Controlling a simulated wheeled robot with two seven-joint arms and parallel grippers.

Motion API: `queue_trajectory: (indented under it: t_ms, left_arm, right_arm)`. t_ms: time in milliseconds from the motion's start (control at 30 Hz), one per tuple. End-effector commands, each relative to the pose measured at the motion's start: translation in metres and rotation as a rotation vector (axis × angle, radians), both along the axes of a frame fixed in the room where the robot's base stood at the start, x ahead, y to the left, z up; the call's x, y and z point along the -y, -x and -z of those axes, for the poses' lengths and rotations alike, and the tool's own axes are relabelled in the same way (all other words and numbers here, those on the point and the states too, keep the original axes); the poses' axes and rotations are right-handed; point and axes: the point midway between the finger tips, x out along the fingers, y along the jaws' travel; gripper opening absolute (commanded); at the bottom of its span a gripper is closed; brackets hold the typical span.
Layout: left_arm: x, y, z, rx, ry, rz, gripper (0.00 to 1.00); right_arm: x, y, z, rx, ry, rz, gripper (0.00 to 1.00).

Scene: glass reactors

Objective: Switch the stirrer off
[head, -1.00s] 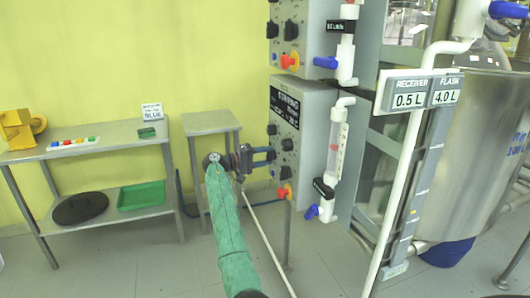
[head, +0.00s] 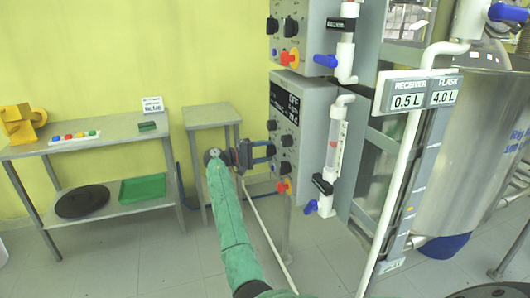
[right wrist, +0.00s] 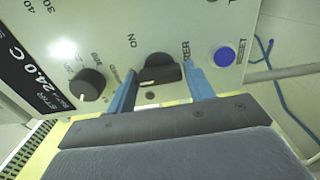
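The lower control box (head: 312,110) hangs right of the middle in the head view. In the head view the right gripper (head: 268,152) is at the box's front. My left gripper is in neither view.
A round black knob (right wrist: 88,84) and a blue reset button (right wrist: 222,57) flank the stirrer knob. A red-yellow button (head: 284,187) is below on the box. White pipes and a steel vessel (head: 470,150) stand right; a small table (head: 208,116) stands behind the gripper.

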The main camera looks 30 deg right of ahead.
Motion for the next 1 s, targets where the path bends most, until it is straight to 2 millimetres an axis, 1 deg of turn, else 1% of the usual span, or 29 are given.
queue_trajectory:
  t_ms: [33, 67, 333, 433, 567, 800, 900, 1000]
  left_arm:
    - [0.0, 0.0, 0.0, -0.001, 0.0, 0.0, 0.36]
    - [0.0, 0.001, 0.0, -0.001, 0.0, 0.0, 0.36]
    - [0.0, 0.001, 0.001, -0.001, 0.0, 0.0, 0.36]
    - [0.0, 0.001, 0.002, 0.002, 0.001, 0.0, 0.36]
    - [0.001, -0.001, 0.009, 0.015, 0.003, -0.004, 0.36]
    - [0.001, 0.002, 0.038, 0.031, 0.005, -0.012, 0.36]
    - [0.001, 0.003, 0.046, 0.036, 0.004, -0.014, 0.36]
    - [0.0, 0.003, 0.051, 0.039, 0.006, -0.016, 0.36]
  right_arm:
    - [0.0, 0.0, 0.0, 0.0, 0.0, 0.0, 0.63]
    - [0.0, 0.0, 0.0, 0.0, 0.0, 0.0, 0.69]
    - [0.0, 0.0, 0.0, 0.001, 0.0, 0.001, 0.69]
    - [-0.004, -0.001, 0.001, 0.001, 0.0, 0.0, 0.69]
    - [-0.019, -0.005, 0.002, 0.001, 0.0, -0.001, 0.69]
    - [-0.055, -0.013, 0.002, 0.0, -0.001, 0.0, 0.69]
    - [-0.066, -0.016, 0.001, 0.001, 0.0, -0.001, 0.69]
    - [-0.073, -0.018, 0.001, 0.001, 0.0, 0.0, 0.69]
